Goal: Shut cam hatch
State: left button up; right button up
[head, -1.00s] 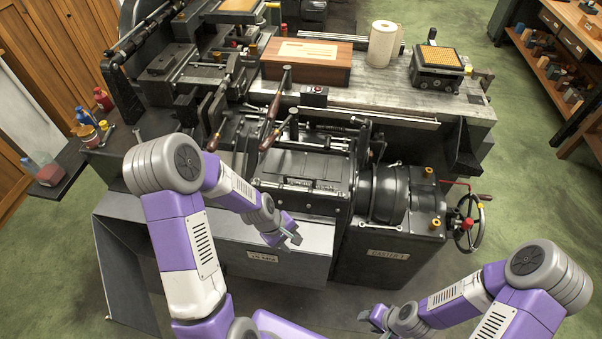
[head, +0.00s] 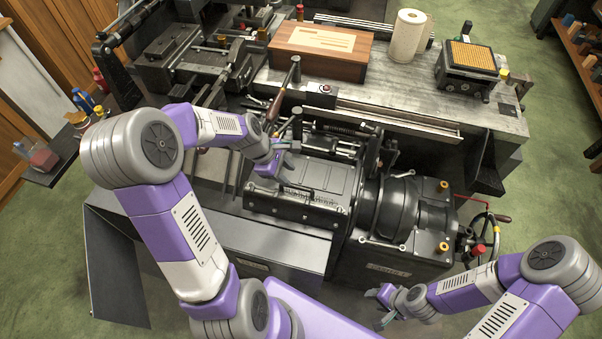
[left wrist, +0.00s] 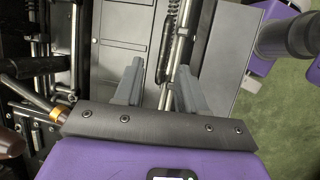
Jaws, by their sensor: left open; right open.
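The likely cam hatch is a dark flat panel (head: 318,180) with a bar handle at its front edge, on top of the caster's middle. I cannot tell for sure that this is the hatch, or how far it stands open. My left gripper (head: 284,163) is over the left back part of this panel. In the left wrist view its two grey fingers (left wrist: 158,88) are spread and empty, with a rod and a spring visible beyond the gap. Contact cannot be told. My right gripper (head: 380,306) is open and empty in front of the machine.
Upright levers (head: 282,92) stand behind and left of my left gripper. A round dark housing (head: 398,205) and a handwheel (head: 488,235) are to the right. A wooden box (head: 320,52) and a paper roll (head: 407,36) stand on the bench behind.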

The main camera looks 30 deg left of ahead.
aim_at(298, 187)
pick_arm(q)
jog(key=x, duration=0.1)
jog(key=b+x, duration=0.1)
jog(key=x, duration=0.3)
jog(key=shift+s+f, duration=0.25)
jog(key=shift+s, duration=0.1)
jog(key=shift+w+d+f, duration=0.2)
jog(key=shift+d+f, duration=0.1)
jog(key=shift+f, duration=0.2)
grip_shut()
